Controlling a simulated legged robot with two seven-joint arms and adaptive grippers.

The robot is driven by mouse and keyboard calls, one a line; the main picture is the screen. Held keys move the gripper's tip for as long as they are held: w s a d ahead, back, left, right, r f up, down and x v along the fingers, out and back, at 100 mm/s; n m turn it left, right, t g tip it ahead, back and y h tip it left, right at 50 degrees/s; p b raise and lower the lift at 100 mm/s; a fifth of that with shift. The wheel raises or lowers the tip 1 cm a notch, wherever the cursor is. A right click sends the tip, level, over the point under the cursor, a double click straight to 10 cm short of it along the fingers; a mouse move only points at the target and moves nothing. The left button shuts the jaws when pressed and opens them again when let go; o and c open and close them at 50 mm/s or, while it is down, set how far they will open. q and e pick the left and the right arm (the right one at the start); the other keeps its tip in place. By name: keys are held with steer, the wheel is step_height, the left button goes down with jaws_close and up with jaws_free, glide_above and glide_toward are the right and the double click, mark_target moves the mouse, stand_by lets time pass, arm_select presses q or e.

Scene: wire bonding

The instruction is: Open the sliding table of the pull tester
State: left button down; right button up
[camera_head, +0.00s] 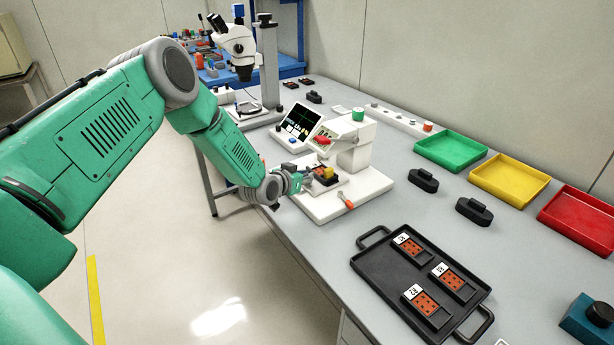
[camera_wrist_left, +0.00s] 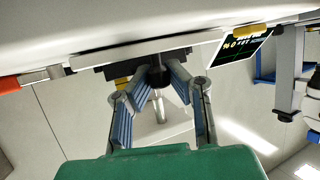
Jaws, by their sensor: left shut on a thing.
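The white pull tester (camera_head: 352,150) stands on the grey bench, with a screen beside it. Its sliding table (camera_head: 341,188) is low at the front and carries a dark fixture with a yellow part. My left gripper (camera_head: 305,181) is at the bench-edge side of this table. In the left wrist view the fingers (camera_wrist_left: 157,76) close in on a small black knob (camera_wrist_left: 157,80) at the edge of the dark fixture part (camera_wrist_left: 120,70), and are shut on it. The fingertips partly hide the knob. My right gripper is not in view.
An orange-handled lever (camera_head: 346,201) sticks out of the tester's base. A black tray (camera_head: 376,275) with small labelled boards lies nearer. Green (camera_head: 450,135), yellow (camera_head: 510,160) and red (camera_head: 580,200) bins line the back. A microscope (camera_head: 236,45) stands beyond. The floor side is free.

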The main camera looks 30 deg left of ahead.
arm_select(q)
steer(key=s+a+p, duration=0.1)
steer(key=s, duration=0.2)
steer(key=s+a+p, duration=0.1)
steer(key=s, duration=0.2)
steer(key=s+a+p, duration=0.1)
steer(key=s+a, duration=0.1)
steer(key=s, duration=0.2)
steer(key=shift+a+r, duration=0.1)
steer(key=shift+r, duration=0.1)
steer(key=shift+s, duration=0.2)
steer(key=shift+a, duration=0.1)
steer(key=c, duration=1.6)
jaws_free()
steer(key=shift+o, duration=0.6)
steer(key=shift+s, duration=0.1)
steer(key=v, duration=1.2)
steer(key=shift+f, duration=0.15)
